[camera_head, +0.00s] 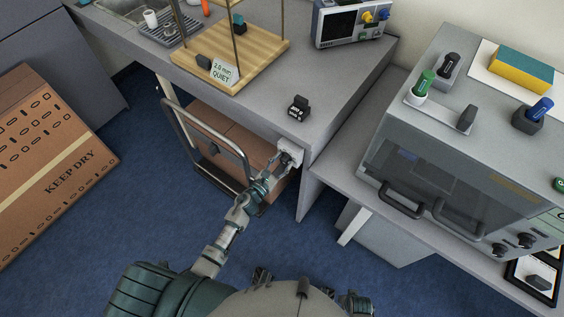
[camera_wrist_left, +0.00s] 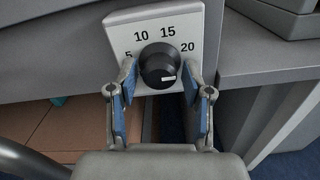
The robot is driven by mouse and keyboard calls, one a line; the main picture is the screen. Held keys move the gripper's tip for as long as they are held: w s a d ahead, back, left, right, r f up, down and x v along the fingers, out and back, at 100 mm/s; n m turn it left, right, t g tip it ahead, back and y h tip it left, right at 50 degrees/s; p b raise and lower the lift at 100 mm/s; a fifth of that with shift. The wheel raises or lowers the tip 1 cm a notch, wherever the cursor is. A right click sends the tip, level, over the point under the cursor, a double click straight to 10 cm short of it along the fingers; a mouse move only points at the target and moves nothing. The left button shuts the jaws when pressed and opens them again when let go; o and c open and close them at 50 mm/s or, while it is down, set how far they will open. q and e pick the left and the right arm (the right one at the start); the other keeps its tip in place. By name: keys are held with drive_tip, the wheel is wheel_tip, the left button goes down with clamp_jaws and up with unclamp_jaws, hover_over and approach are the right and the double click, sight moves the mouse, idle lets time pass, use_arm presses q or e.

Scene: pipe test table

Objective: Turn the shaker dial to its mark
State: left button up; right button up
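The shaker dial is a black round knob (camera_wrist_left: 157,66) on a white plate (camera_wrist_left: 187,20) marked 5, 10, 15 and 20. The knob's white pointer line lies at its lower right, below the 20. In the head view the white dial plate (camera_head: 291,153) is on the table's front edge. My left gripper (camera_head: 282,160) is at the dial. In the left wrist view its blue-padded fingers (camera_wrist_left: 158,84) stand open on either side of the knob, with a small gap at the left; contact at the right is unclear. My right gripper is out of view.
A wooden platform (camera_head: 262,50) with posts and a "2.0 mm QUIET" card (camera_head: 225,73) stands on the table. A small black labelled block (camera_head: 298,108) sits above the dial. A cart handle (camera_head: 190,135) and cardboard box (camera_head: 235,135) are left of the gripper. A grey cabinet (camera_head: 440,135) stands right.

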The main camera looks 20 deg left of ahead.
use_arm(q)
clamp_jaws()
